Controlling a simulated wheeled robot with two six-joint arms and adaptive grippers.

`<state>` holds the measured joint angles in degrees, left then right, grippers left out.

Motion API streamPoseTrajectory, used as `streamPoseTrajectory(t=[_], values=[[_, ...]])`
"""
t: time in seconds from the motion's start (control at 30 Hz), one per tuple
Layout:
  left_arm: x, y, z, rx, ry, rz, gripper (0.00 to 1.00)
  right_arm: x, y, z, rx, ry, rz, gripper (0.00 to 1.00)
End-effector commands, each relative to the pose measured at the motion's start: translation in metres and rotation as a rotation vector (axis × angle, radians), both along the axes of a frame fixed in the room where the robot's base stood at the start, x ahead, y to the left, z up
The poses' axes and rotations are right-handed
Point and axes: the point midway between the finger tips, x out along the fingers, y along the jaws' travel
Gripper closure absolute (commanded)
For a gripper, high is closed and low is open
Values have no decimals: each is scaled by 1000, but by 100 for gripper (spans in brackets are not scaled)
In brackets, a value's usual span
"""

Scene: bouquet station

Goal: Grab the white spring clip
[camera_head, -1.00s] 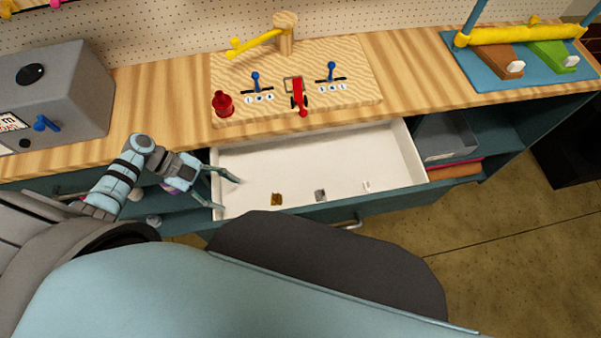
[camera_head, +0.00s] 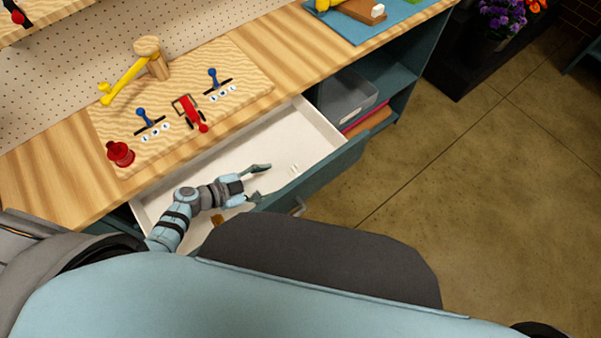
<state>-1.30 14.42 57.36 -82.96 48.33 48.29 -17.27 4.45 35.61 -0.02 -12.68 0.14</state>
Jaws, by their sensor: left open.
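The white spring clip (camera_head: 294,168) is a small pale shape on the white floor of the open drawer (camera_head: 320,130), toward its right end. It is hard to make out against the drawer floor. My left gripper (camera_head: 265,181) is over the drawer, open and empty, its fingers pointing right toward the white clip. The clip lies a short way beyond the fingertips, apart from them in the picture. My right gripper is not in view.
A small brown item (camera_head: 217,220) lies in the drawer under my left arm. The drawer's front wall (camera_head: 325,168) is close to my lower finger. A wooden board (camera_head: 235,75) with levers stands on the counter. A grey bin (camera_head: 347,98) sits on the shelf to the right.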

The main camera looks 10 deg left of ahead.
Motion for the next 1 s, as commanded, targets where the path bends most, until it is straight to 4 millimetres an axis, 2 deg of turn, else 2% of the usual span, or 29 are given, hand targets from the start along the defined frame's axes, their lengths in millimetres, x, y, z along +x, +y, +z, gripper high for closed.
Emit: streamPoseTrajectory(t=[0.03, 0.13, 0.27, 0.5, 0.73, 0.77, 1.0], values=[[9, -10, -12, -4, -1, 0, 44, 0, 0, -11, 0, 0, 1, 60], [23, -25, -23, -3, 1, -3, 44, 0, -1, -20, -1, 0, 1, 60], [33, -36, -30, -2, 0, -4, 44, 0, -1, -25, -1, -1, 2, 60], [60, -64, -51, -1, -1, -5, 44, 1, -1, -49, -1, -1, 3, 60], [63, -67, -50, 0, 1, -5, 44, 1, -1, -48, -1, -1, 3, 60], [63, -67, -49, 0, 1, -5, 46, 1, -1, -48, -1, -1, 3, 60], [63, -67, -49, 0, 1, -5, 85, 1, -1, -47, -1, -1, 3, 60]])
